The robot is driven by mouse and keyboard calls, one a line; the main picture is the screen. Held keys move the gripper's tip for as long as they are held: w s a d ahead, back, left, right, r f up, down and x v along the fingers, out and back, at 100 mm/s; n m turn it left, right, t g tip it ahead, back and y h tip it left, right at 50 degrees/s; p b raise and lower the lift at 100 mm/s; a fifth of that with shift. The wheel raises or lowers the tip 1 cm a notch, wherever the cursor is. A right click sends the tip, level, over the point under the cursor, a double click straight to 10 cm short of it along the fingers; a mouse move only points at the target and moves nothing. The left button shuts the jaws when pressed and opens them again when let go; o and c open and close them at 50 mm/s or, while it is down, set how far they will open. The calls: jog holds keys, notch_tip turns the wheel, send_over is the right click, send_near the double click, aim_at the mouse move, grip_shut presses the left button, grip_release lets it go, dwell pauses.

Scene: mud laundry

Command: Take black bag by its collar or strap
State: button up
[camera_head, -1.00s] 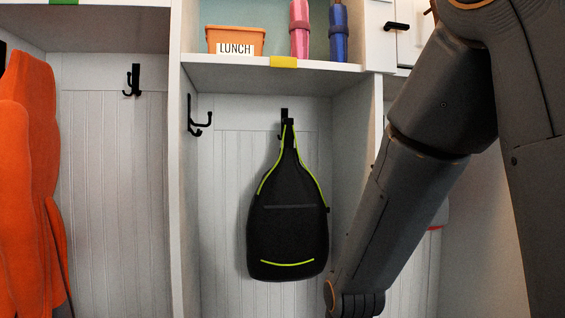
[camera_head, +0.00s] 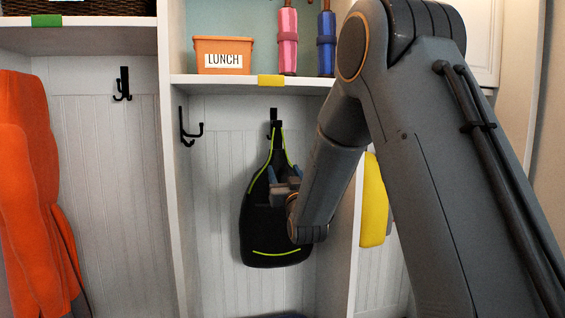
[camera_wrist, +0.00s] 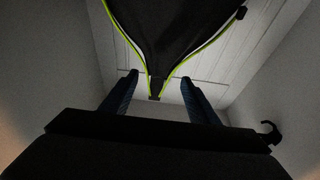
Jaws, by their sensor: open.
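The black bag (camera_head: 268,228) with lime-green trim hangs from a black hook (camera_head: 273,116) on the back panel of the middle cubby. Its narrow collar (camera_head: 276,138) is at the top. My gripper (camera_head: 285,173) is in front of the bag's upper part, below the collar in the head view. In the wrist view the bag (camera_wrist: 170,30) appears upside down, and its narrow end lies between the two open fingers of my gripper (camera_wrist: 159,82), apart from both. The depth gap between fingers and bag is hard to tell.
A double hook (camera_head: 189,128) sticks out from the cubby's left wall. Above is a shelf (camera_head: 225,82) with an orange LUNCH bin (camera_head: 222,55) and pink and blue rolled items. An orange coat (camera_head: 30,190) hangs at left, a yellow item (camera_head: 373,205) at right.

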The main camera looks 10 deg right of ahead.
aim_at(277, 148)
jog(key=x, duration=0.9)
jog(key=shift+w+b, duration=0.3)
jog(key=shift+w, duration=0.15)
jog(key=shift+b+x, duration=0.3)
jog(key=shift+x, duration=0.55)
jog(key=shift+r, duration=0.1)
jog(key=c, duration=1.1)
jog(key=shift+o, duration=0.2)
jog(key=shift+r, duration=0.25)
jog(key=shift+r+p, duration=0.35)
jog(key=shift+r, duration=0.95)
jog(key=shift+s, duration=3.8)
